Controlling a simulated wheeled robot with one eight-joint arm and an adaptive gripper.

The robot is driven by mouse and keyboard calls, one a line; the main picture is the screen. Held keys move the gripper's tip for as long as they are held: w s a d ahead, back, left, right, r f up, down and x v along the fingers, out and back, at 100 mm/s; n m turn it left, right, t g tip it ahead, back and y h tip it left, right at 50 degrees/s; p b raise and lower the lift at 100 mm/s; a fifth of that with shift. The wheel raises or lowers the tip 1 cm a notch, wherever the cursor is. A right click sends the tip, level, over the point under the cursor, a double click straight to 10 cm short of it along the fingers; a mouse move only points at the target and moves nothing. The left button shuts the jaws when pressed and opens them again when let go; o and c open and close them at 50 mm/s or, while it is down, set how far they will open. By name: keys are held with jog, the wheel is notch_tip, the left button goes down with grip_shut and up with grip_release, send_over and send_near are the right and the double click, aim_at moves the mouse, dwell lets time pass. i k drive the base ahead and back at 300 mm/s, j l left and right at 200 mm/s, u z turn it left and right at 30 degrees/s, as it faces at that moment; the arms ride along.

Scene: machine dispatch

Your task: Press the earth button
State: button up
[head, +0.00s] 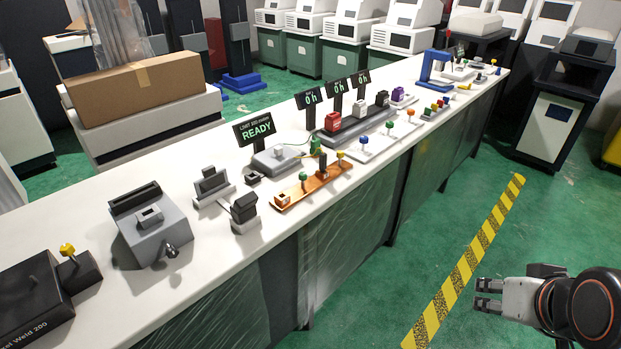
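My gripper (489,294) is at the lower right, over the green floor and apart from the long white bench. Its two fingertips point left with a gap between them, and nothing is held. No button with a readable earth label shows. A grey tester (277,160) stands mid-bench under a READY sign (255,129), with a small pale knob on top and a green cable. A small green item (316,146) stands at its right. In front is an orange tray (312,187) with several small parts, including green-topped and yellow-topped pegs.
A grey machine (152,233) and a black welder (32,304) stand on the near-left bench. Three displays (337,95) stand behind red, black and purple units. A blue press (437,70) is farther back. Yellow-black tape (465,262) crosses the clear floor between gripper and bench.

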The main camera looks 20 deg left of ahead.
aim_at(278, 149)
jog(key=u, duration=1.1)
